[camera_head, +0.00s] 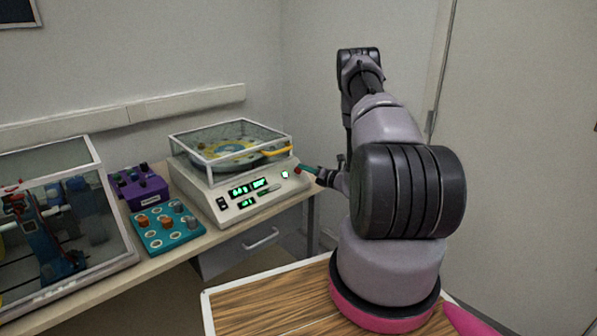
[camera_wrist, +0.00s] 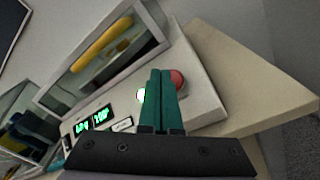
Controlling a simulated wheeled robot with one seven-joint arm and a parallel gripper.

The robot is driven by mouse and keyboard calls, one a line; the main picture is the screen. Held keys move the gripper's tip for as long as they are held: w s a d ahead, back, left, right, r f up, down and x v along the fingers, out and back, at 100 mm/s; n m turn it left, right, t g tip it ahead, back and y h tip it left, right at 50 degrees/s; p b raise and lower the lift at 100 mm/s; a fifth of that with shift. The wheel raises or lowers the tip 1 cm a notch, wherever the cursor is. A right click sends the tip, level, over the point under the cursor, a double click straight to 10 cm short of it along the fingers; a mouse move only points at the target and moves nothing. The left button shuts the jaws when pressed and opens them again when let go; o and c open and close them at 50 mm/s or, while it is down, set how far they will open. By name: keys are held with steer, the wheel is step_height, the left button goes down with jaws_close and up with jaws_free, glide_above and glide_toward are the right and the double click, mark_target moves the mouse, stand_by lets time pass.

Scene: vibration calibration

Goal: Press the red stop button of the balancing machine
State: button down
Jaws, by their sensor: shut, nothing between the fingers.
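The balancing machine (camera_head: 228,200) is a pale box with a clear framed cover, a yellow handle and green lit displays, standing at the right end of the bench. Its red stop button (camera_wrist: 177,79) shows in the wrist view just behind and right of my fingertips, partly covered by them. In the head view the red button (camera_head: 298,171) is a small spot at the machine's right front. My gripper (camera_wrist: 163,72) is shut and empty, its green fingers pointing at the panel beside the button. In the head view my gripper (camera_head: 302,168) is at the button; contact cannot be told.
A white lit button (camera_wrist: 142,95) sits left of my fingers. A teal tray (camera_head: 150,240) with several knobs, a purple box (camera_head: 138,187) and a clear-covered machine (camera_head: 100,195) stand on the bench to the left. Bare bench top (camera_wrist: 243,75) lies right of the machine.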

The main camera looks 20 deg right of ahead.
stand_by(0.4)
steer(key=shift+w+a+f, duration=0.1)
steer(key=shift+w+f, duration=0.15)
steer(key=shift+f, duration=0.05)
steer(key=shift+w+a+f, duration=0.1)
steer(key=shift+w+f, duration=0.15)
stand_by(0.7)
steer(key=shift+s, duration=0.1)
steer(key=shift+s+r, duration=0.45)
steer(key=shift+r, duration=0.1)
steer(key=shift+d+r, duration=0.1)
steer(key=shift+d, duration=0.1)
steer(key=shift+s+d+r, duration=0.3)
steer(key=shift+s+r, duration=0.5)
steer(key=shift+r, duration=0.1)
steer(key=shift+s+d+r, duration=0.25)
steer(key=shift+s+r, duration=0.55)
steer(key=shift+r, duration=0.05)
